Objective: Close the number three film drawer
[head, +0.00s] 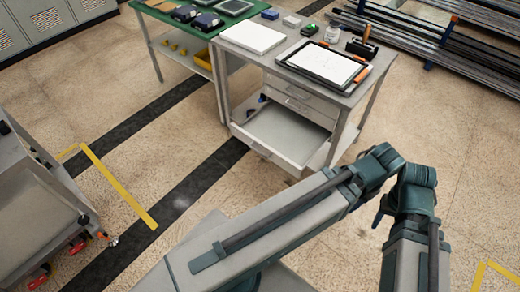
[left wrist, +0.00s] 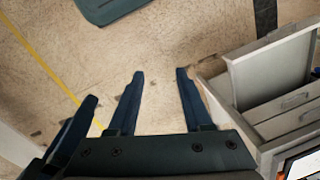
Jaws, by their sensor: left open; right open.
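The film drawer (head: 290,132) is the third one down in the grey cabinet and is pulled well out. Its tray looks empty, and a handle shows on its front. Two drawers (head: 302,92) above it are shut. The open drawer also shows at the right of the left wrist view (left wrist: 272,72).
The cabinet top (head: 262,61) holds a white slab, a framed sheet (head: 324,64) and small tools. A green table (head: 205,22) stands behind it. A grey cart (head: 35,195) is at the left, and a rack of long bars (head: 450,42) is at the back right. Floor before the drawer is clear.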

